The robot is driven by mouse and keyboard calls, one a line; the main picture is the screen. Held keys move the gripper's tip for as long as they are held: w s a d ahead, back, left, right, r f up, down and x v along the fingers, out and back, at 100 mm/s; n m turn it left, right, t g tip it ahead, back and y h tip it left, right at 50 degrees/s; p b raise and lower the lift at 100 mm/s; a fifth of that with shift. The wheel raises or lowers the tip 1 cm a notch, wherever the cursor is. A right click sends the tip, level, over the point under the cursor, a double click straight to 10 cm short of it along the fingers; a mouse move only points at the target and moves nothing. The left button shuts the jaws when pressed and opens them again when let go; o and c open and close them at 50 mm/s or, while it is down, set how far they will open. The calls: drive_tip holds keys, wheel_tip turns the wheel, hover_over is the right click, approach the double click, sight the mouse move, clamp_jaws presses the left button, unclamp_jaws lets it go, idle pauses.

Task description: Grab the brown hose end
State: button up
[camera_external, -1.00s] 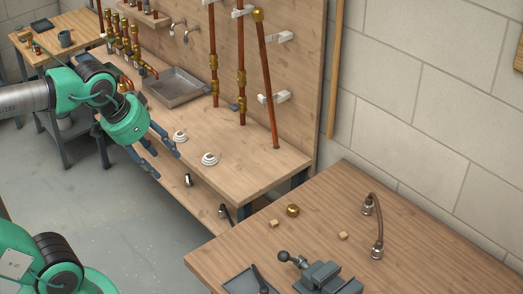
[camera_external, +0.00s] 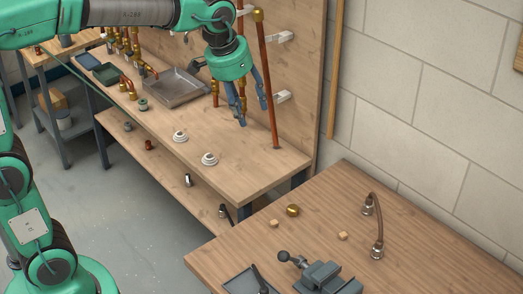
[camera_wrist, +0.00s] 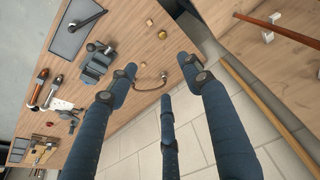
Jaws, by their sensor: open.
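The brown hose (camera_external: 380,222) stands as a curved piece on the near right bench, with a metal fitting at each end. In the wrist view the hose (camera_wrist: 150,89) shows small, far beyond the fingers, between the left and middle ones. My gripper (camera_external: 252,113) is open and empty, with blue fingers spread. It hangs above the back bench near the copper pipes, well to the left of the hose. In the wrist view my gripper (camera_wrist: 165,83) frames the bench from above.
A grey vise (camera_external: 325,278), a brass fitting (camera_external: 293,210) and small wooden blocks lie on the hose's bench (camera_external: 440,265). An upright copper pipe (camera_external: 266,80) stands close to my gripper. Two white round fittings (camera_external: 209,159) sit on the back bench.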

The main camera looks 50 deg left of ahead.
drive_tip(key=w+d+f+g+p, duration=0.1)
drive_tip(key=w+d+f+p, duration=0.2)
drive_tip(key=w, duration=0.9)
drive_tip(key=g+p, duration=0.2)
drive_tip(key=p, duration=0.5)
hover_over(370, 198)
wheel_tip(370, 198, down, 23)
drive_tip(key=shift+d+f+m, duration=0.1)
drive_tip(key=shift+f+m, duration=0.3)
drive_tip(key=shift+f, duration=0.15)
drive_tip(key=shift+f, duration=0.1)
wheel_tip(370, 198, down, 8)
drive_tip(key=shift+f, duration=0.2)
